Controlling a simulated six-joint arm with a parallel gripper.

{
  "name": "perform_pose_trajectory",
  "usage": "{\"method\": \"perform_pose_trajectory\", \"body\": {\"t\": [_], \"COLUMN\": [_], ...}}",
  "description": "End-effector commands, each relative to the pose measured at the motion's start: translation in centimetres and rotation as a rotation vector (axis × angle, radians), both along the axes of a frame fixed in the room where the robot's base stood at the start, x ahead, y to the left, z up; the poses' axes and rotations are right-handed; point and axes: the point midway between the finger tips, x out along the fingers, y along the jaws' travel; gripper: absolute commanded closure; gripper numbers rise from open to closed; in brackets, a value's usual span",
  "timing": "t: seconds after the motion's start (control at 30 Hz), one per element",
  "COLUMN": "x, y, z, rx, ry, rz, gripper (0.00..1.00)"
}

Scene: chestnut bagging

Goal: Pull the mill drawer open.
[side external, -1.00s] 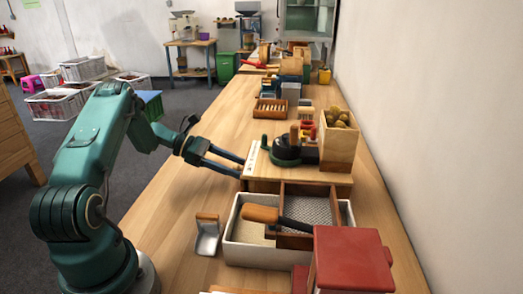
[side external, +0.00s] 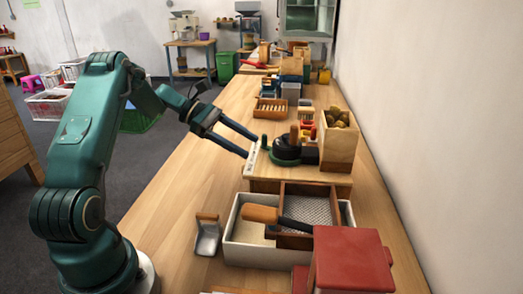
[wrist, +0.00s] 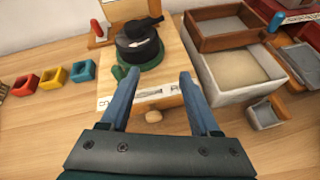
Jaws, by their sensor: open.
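The mill (wrist: 138,45), black and round on top with a crank, stands on a light wooden base; it also shows in the side view (side external: 287,150). In the wrist view the drawer front (wrist: 170,101) shows low on the base's near side, with a small round wooden knob (wrist: 153,116). The drawer looks closed. My gripper (wrist: 158,72) is open and empty, with one finger on either side of the knob in the picture. In the side view my gripper (side external: 247,148) slants down toward the base's front edge. I cannot tell whether it touches.
A white tray (wrist: 238,92) with a brown wooden sieve box and a small metal scoop (wrist: 265,114) sit to the right. Small red, yellow and blue boxes (wrist: 54,78) lie left. A wooden box of chestnuts (side external: 337,148) stands behind. Bench in front is clear.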

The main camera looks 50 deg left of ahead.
Motion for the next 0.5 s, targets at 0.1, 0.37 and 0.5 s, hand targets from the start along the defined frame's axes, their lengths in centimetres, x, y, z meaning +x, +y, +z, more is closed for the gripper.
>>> {"method": "perform_pose_trajectory", "body": {"t": [0.1,0.37,0.5], "x": [0.2,-0.4,-1.0], "y": [-2.0,-6.2,-8.4], "z": [1.5,4.2,5.4], "rx": [0.055,0.183,0.259], "ry": [-0.019,-0.06,-0.086], "rz": [-0.066,-0.212,-0.293], "gripper": [0.37,0.37,0.37]}}
